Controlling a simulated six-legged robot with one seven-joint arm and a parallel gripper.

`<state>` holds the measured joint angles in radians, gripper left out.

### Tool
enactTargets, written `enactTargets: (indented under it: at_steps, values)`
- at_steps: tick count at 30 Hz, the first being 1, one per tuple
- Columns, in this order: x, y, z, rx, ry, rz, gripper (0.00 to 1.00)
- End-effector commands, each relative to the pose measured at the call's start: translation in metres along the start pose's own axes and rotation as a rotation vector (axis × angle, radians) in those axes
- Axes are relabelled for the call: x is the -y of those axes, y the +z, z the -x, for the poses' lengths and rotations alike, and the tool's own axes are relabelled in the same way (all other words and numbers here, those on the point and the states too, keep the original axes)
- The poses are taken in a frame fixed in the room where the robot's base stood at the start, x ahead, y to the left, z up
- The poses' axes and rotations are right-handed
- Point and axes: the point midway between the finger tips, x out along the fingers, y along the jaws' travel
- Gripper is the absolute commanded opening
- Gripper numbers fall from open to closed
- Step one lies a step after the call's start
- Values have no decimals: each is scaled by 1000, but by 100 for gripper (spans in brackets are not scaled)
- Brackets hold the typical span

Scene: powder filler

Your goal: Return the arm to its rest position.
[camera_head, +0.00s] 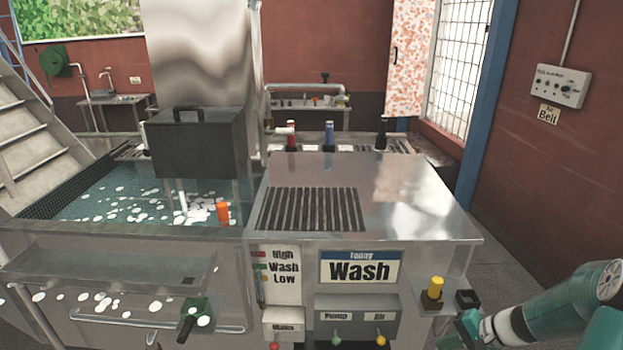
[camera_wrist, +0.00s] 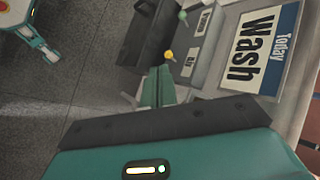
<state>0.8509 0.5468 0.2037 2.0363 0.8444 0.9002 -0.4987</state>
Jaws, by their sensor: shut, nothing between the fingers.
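My arm comes in from the lower right of the head view, teal with a pale joint. My gripper (camera_head: 458,333) is near the bottom edge there, in front of the wash machine's right front corner. In the wrist view the teal fingers of my gripper (camera_wrist: 156,82) are together with nothing between them. The machine's front panel, with its "Today Wash" sign (camera_head: 361,267), is to the left of my gripper in the head view. The sign also shows in the wrist view (camera_wrist: 262,48). Contact with the machine cannot be told.
The steel machine top (camera_head: 410,195) has a slotted grate (camera_head: 312,209). A yellow knob (camera_head: 435,288) stands at its right front corner, close to my gripper. Small levers (camera_head: 381,339) stick out below the panel. Grey floor (camera_wrist: 75,85) is open beside the machine.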

Motion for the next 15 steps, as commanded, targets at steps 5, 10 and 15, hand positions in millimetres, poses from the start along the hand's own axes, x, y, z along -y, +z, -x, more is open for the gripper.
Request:
enactTargets:
  at_steps: [5,10,15]
  values:
    - [48,46,20,5,144,164,0]
    - [82,90,39,-11,263,308,0]
    - [110,136,59,-48,365,449,0]
